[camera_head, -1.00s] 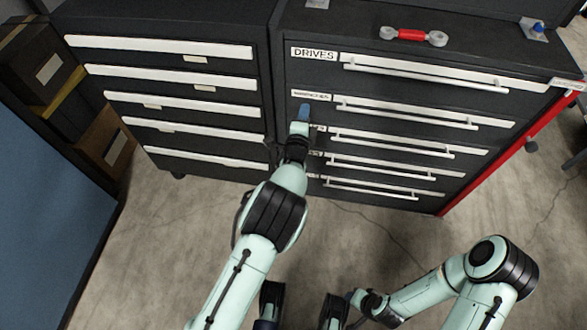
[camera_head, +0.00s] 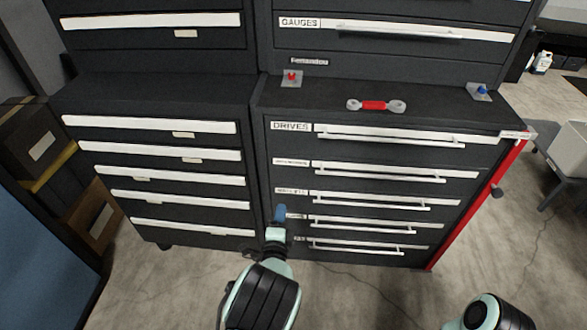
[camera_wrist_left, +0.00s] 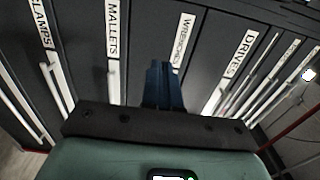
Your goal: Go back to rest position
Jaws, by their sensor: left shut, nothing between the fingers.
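My left gripper (camera_head: 281,213) is shut and empty, with its blue fingers in front of the left edge of the right-hand drawer cabinet (camera_head: 290,258). It also shows in the left wrist view (camera_wrist_left: 163,85), where its fingers point toward the drawer labelled WRENCHES (camera_wrist_left: 184,42). I cannot tell whether the fingertips touch the cabinet front. Only a rounded joint of my right arm shows at the lower right of the head view. The right gripper is out of the picture.
All visible drawers look closed, including the DRIVES drawer (camera_head: 400,138). A red and grey tool (camera_head: 376,105) lies on the cabinet top. A second drawer cabinet (camera_head: 80,165) stands at left, with boxes (camera_head: 38,143) beyond it. Grey floor (camera_head: 350,300) in front is clear.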

